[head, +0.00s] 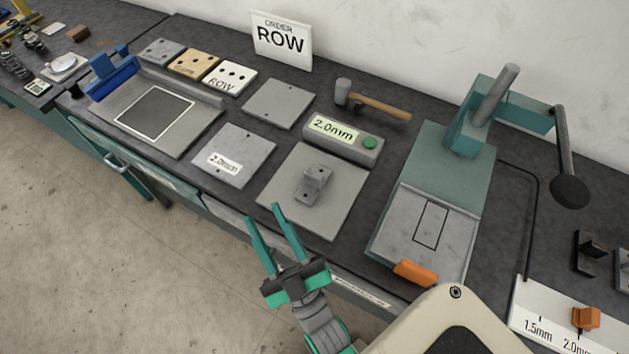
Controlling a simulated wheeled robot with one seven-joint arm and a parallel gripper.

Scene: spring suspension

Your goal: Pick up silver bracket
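The silver bracket (313,185) is a small grey angled piece with a hole in its raised part. It lies on a square grey plate (337,210) near the middle of the bench, in front of the 2.0mm display. My gripper (268,224) has two teal fingers, spread apart with nothing between them. It is in front of and to the left of the bracket, near the bench's front edge, and apart from it.
A display box (343,139) reading 2.0mm stands behind the plate. A teal lever press (440,170) with an orange block (415,273) is to the right. A hammer (372,100) lies behind. A plate labelled 2.0mm (234,155) is to the left.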

